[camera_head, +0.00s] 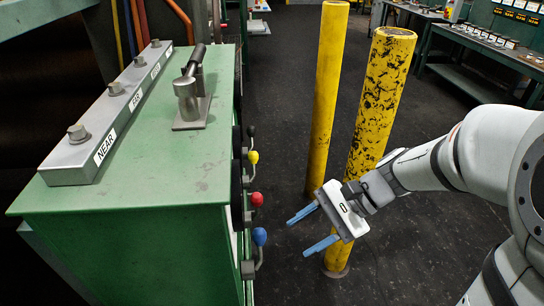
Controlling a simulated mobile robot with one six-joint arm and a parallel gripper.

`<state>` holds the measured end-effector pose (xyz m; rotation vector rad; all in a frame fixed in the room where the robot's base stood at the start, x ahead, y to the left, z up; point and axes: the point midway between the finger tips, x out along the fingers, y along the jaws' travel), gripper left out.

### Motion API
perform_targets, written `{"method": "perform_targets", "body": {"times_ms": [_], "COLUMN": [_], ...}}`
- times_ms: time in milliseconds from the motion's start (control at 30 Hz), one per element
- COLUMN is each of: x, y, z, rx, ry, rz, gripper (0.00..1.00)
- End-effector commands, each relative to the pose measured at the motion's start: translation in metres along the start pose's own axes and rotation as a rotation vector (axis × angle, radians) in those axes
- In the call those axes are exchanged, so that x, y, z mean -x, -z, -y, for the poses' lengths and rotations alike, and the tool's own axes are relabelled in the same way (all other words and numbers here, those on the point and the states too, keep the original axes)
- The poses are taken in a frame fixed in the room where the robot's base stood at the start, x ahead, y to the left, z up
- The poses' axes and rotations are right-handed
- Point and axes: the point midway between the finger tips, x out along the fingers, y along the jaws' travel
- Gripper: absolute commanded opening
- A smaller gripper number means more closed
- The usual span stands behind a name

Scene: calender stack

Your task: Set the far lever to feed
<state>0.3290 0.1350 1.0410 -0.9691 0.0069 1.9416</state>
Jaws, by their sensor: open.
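Several levers stick out from the right side of a green cabinet (185,190), in a row running away from me. Their knobs are blue (259,236) at the near end, then red (257,199), yellow (253,157) and black (250,131) farthest away. The markings for feed cannot be made out. My gripper (297,238) is open and empty, with two blue fingers pointing left. It is to the right of the blue and red knobs in the picture, apart from them.
A grey bar (115,105) with studs and labels, one reading NEAR, lies on the cabinet top beside a metal handle (190,90). Two yellow posts (327,85), (382,95) stand behind my gripper and arm. Benches (480,45) stand at the back right. Dark floor (280,120) is clear between cabinet and posts.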

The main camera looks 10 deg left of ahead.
Motion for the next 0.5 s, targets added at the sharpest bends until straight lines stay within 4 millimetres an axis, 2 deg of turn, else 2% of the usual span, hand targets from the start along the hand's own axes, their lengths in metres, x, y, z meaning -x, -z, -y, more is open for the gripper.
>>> {"method": "perform_targets", "body": {"times_ms": [33,200,400,500], "x": [-0.018,-0.039,-0.042,-0.042], "y": [0.018,0.049,0.082,0.088], "z": [0.009,0.052,0.082,0.089], "rx": [-0.092,-0.357,-0.526,-0.556], "ry": [0.055,0.248,0.396,0.428], "rz": [0.094,0.369,0.553,0.589], "gripper": [0.49,0.49,0.49,0.49]}}
